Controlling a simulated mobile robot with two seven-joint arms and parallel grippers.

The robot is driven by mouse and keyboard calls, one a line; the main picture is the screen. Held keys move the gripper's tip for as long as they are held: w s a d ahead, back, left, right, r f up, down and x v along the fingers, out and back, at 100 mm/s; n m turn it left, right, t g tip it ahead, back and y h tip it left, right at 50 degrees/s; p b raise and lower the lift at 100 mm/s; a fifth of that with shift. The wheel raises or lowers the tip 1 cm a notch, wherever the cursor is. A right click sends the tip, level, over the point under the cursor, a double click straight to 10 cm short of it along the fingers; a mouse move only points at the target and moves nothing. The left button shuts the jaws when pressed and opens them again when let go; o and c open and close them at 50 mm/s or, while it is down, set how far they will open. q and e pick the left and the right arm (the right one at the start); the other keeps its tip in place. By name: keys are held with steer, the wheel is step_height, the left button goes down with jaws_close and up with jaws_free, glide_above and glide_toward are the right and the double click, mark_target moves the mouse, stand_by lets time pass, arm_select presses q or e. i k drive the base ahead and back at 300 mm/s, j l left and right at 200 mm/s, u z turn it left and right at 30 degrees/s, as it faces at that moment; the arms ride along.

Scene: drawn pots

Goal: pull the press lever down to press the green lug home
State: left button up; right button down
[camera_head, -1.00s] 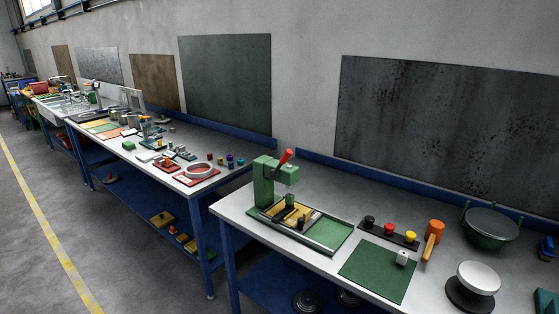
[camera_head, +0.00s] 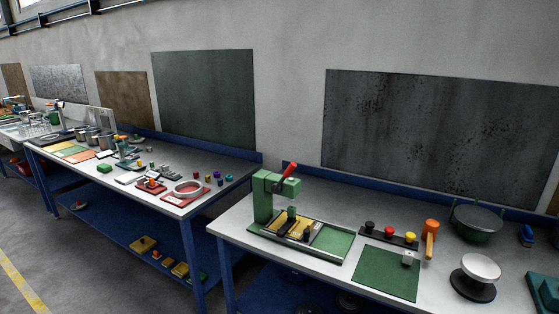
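A green press (camera_head: 265,200) stands at the left end of the nearer bench. Its lever (camera_head: 285,177) has a red grip and slants up to the right, raised above the press head. Under the head, a dark green block (camera_head: 291,214) sits over a yellow plate (camera_head: 284,226) in a dark tray; I cannot tell whether this block is the ram or the green lug. The tray's right part has a green floor (camera_head: 332,241). Neither of my grippers shows in the head view.
A gap separates this bench from the cluttered left bench (camera_head: 226,168).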

mark_target(276, 187)
steer(key=i+j, duration=0.2)
steer(key=j, duration=0.15)
steer(key=i+j+z, duration=0.1)
steer(key=j, duration=0.2)
steer(key=i+j, duration=0.2)
steer(key=j, duration=0.15)
steer(key=i+j+z, duration=0.1)
steer(key=j, duration=0.25)
steer(key=i+j, duration=0.25)
steer(key=i+j+z, duration=0.15)
steer(key=j, duration=0.3)
